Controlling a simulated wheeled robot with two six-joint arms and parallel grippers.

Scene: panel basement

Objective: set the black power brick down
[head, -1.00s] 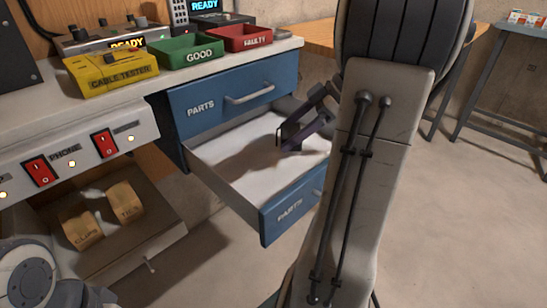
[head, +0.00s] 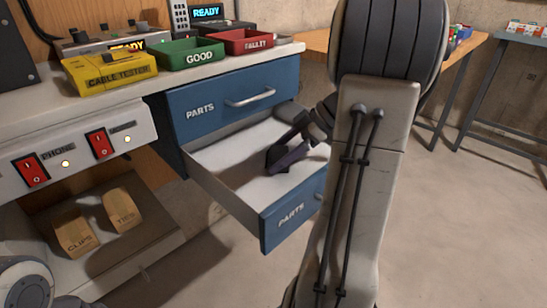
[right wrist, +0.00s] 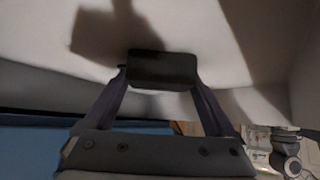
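The black power brick (head: 273,155) is inside the open lower PARTS drawer (head: 228,186), low over its pale floor. My right gripper (head: 283,157) reaches into the drawer from the right. In the right wrist view, the brick (right wrist: 162,70) sits between the two purple-grey fingers, which touch its left and right ends. A dark shadow lies on the drawer floor beside it. I cannot tell whether the brick touches the floor. My left gripper is not in view.
The shut upper PARTS drawer (head: 232,98) is above the open one. The bench holds a green GOOD bin (head: 190,54), a red FAULTY bin (head: 250,41) and a yellow cable tester (head: 110,73). The drawer's left part is clear.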

